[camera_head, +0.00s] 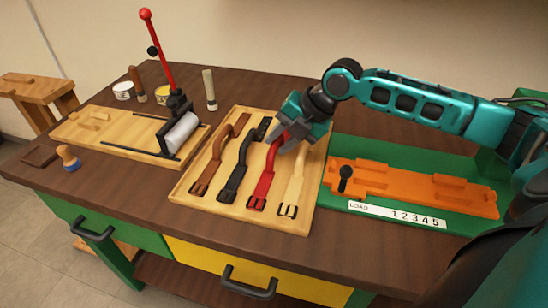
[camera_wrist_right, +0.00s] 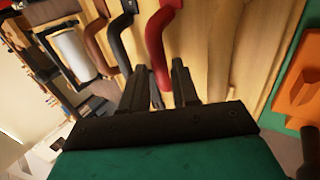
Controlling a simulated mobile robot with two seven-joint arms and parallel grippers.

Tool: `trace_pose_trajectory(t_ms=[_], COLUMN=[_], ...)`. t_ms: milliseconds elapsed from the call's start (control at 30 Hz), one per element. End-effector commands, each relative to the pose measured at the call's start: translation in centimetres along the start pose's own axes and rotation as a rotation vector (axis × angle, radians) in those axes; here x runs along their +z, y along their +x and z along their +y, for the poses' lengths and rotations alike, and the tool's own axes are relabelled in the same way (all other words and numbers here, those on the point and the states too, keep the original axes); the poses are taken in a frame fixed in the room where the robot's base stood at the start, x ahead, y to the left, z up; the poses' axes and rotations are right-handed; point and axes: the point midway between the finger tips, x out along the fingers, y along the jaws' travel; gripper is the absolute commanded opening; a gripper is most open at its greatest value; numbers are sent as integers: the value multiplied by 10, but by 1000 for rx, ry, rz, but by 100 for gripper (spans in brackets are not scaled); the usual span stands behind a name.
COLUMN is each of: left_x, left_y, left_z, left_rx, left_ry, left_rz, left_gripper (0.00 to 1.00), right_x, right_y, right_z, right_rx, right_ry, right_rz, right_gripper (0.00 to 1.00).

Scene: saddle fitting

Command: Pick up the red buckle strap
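The red buckle strap (camera_head: 266,180) lies in a light wooden tray (camera_head: 186,196), its buckle end toward the tray's front edge. My right gripper (camera_head: 280,136) is over the strap's far, raised end and hides part of it. In the right wrist view, the fingers (camera_wrist_right: 158,72) are apart, with a gap between them. The red strap (camera_wrist_right: 156,42) runs down toward that gap; I cannot tell whether a finger touches it. My left gripper is not in view.
A brown strap (camera_head: 213,165) and a black strap (camera_head: 237,168) lie left of the red one. A cream strap (camera_head: 294,187) lies close on its right. An orange fixture (camera_head: 410,190) is in a green tray at right. A lever press (camera_head: 170,85) stands at left.

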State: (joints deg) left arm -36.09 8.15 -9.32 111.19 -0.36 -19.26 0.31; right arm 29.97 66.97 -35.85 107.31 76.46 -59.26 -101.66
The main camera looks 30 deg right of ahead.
Motion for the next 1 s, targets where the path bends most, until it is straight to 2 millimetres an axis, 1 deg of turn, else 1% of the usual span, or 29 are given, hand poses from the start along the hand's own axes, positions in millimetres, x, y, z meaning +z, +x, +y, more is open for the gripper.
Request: trace_pose_trajectory(t_ms=[33,100,200,467,767,1000], left_x=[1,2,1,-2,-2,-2], left_y=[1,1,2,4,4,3], left_z=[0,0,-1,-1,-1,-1], left_rx=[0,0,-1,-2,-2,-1], left_ry=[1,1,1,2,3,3], left_rz=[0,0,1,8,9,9], left_gripper=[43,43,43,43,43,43], right_x=[-1,-1,0,0,0,0], right_y=[9,19,27,29,29,29], right_z=[0,0,0,-1,-1,-1], right_rx=[2,3,2,1,0,1], right_ry=[1,1,0,-1,-1,-1], right_rz=[2,2,-1,-1,-1,-1], right_gripper=[30,30,30,30,1,0])
